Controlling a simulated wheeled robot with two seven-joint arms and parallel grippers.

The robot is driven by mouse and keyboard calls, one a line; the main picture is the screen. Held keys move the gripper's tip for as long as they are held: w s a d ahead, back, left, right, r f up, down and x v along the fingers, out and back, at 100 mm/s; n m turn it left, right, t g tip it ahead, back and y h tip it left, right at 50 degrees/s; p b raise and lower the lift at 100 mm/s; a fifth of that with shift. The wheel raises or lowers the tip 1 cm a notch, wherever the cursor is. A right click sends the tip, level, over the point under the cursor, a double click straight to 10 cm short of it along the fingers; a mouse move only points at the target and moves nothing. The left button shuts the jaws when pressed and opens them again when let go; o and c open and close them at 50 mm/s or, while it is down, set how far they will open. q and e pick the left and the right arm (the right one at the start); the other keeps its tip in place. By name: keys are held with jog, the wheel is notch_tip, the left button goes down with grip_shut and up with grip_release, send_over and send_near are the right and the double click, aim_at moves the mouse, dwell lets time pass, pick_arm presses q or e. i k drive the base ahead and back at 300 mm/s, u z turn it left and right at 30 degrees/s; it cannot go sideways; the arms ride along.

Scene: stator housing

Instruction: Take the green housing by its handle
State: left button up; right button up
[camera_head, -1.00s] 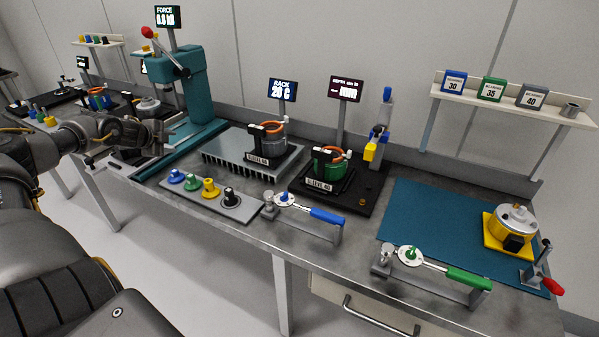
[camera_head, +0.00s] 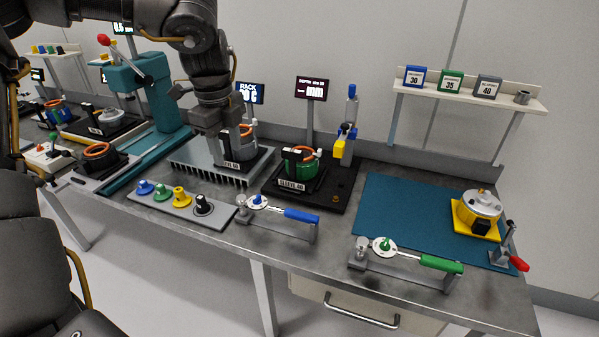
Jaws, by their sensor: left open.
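The green housing (camera_head: 304,167) stands upright on the black depth station (camera_head: 335,203), right of centre in the head view. An orange ring shows at its top, and its black handle (camera_head: 291,154) is on its left side. A "SLEEVE 40" plate lies in front of it. My left gripper (camera_head: 222,135) points down over the finned rack, left of the green housing and apart from it. It is open, though its fingertips are hard to make out. It partly hides the grey housing (camera_head: 246,143) on the rack. My right gripper is out of view.
The finned rack (camera_head: 190,160) and teal press (camera_head: 150,85) stand to the left. A yellow and blue post (camera_head: 345,140) stands close behind the green housing. Colored knobs (camera_head: 180,197) and a blue-handled tool (camera_head: 300,216) lie in front. The teal mat (camera_head: 400,215) has free room.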

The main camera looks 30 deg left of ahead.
aim_at(304, 178)
jog(key=i, duration=1)
